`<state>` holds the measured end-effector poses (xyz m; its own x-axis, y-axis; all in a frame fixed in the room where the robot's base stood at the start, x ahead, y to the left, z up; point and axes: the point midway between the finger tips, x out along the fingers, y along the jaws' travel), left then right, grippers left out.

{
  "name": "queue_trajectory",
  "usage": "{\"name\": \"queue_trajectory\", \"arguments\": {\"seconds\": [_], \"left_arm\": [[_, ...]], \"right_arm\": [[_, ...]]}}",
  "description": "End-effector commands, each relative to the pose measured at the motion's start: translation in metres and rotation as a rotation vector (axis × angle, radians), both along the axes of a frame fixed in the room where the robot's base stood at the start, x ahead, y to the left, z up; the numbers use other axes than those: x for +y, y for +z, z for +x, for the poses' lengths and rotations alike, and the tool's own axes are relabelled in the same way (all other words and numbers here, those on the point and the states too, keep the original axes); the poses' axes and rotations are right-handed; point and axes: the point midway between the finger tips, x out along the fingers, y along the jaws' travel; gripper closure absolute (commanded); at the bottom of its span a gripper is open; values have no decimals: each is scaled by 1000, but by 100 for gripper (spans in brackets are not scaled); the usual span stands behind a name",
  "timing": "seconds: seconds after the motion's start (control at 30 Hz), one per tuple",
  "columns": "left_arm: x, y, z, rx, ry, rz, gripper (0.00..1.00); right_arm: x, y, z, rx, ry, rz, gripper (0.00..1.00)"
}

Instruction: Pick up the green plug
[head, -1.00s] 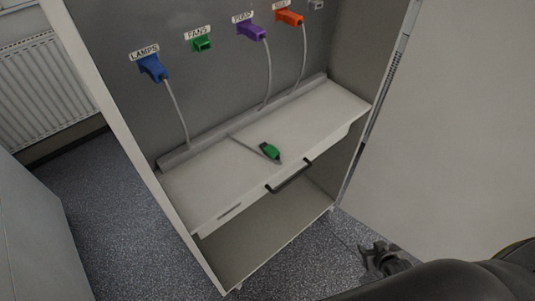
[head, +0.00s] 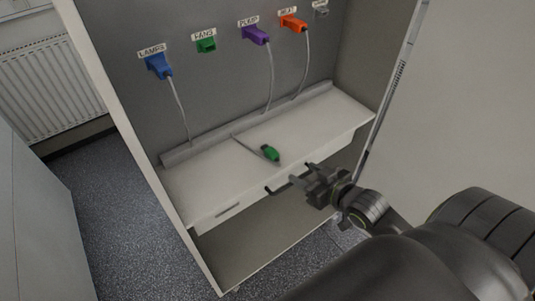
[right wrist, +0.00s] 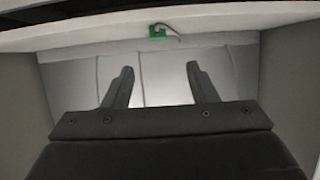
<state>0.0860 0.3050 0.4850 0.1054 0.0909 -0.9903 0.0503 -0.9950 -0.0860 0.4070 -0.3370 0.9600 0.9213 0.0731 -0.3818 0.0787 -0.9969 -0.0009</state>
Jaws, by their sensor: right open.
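The green plug (head: 270,153) lies on the white shelf (head: 320,118) in the cabinet, with its grey cable running back to the left. In the right wrist view a green piece with a short grey cable (right wrist: 157,33) shows at the top, beyond the fingers; it looks like this plug. My left gripper is not in view.
A green socket (head: 206,45) is on the back panel. Blue (head: 158,65), purple (head: 255,34) and orange (head: 294,23) plugs sit in a row beside it, their cables hanging to the shelf. Cabinet walls flank the shelf.

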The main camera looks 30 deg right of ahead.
Motion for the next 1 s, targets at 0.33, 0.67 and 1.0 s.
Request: {"name": "queue_trajectory", "arguments": {"seconds": [0.33, 0.67, 1.0], "left_arm": [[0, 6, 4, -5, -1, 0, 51], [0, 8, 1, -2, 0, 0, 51], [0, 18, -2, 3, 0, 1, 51]], "right_arm": [[5, -25, 63, -1, -2, 2, 47], [6, -36, 87, 0, -1, -1, 47], [7, -49, 119, 0, -2, 1, 47]]}}
